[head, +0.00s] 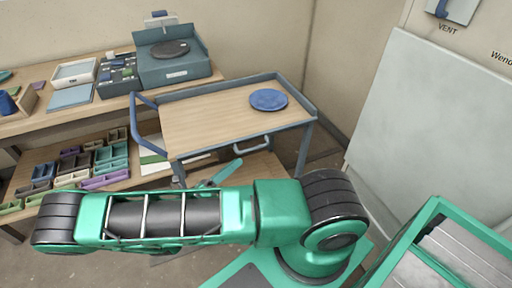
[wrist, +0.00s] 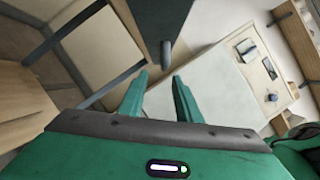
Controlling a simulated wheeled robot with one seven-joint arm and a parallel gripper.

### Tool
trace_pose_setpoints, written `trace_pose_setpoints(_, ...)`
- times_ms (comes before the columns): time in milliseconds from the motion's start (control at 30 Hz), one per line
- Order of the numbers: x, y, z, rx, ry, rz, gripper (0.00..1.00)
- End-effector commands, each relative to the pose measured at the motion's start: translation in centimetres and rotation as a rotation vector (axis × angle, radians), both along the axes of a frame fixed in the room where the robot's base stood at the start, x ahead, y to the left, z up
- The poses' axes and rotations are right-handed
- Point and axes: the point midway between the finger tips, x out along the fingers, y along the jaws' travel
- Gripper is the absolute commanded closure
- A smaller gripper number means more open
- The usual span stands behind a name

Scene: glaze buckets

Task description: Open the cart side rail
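The cart (head: 215,118) has a blue-grey frame and a wooden top. Its side rail (head: 285,132) runs along the near long edge, with a pale U-shaped handle (head: 252,147) hanging off it. I cannot tell whether the rail is latched. My gripper (head: 222,174) is below and left of that handle, partly hidden by my arm. In the wrist view my gripper (wrist: 159,78) is open and empty, its two green fingers apart. A grey rounded bar, apparently the handle (wrist: 166,54), is just beyond the fingertips, under a dark panel. No contact shows.
A blue round plate (head: 269,99) lies on the cart top. A workbench (head: 40,122) with a turntable box (head: 172,62) and several small trays stands left and behind. A pale panel (head: 420,105) stands at right. A green-framed crate (head: 435,215) is at lower right.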

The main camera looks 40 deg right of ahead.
Motion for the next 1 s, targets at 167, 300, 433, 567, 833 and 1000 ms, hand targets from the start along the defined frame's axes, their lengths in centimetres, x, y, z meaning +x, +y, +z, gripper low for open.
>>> trace_pose_setpoints(167, -0.5, -0.4, 0.1, -0.046, 0.01, -0.025, 0.69)
trace_pose_setpoints(300, -0.6, -1.6, 0.4, -0.051, 0.011, -0.029, 0.69)
trace_pose_setpoints(433, -0.5, -3.6, 1.0, -0.048, 0.011, -0.03, 0.69)
trace_pose_setpoints(567, -0.5, -5.8, 1.6, -0.048, 0.01, -0.029, 0.69)
trace_pose_setpoints(833, -0.4, -9.5, 2.6, -0.047, 0.011, -0.027, 0.69)
trace_pose_setpoints(1000, -0.4, -10.4, 2.8, -0.045, 0.009, -0.024, 0.69)
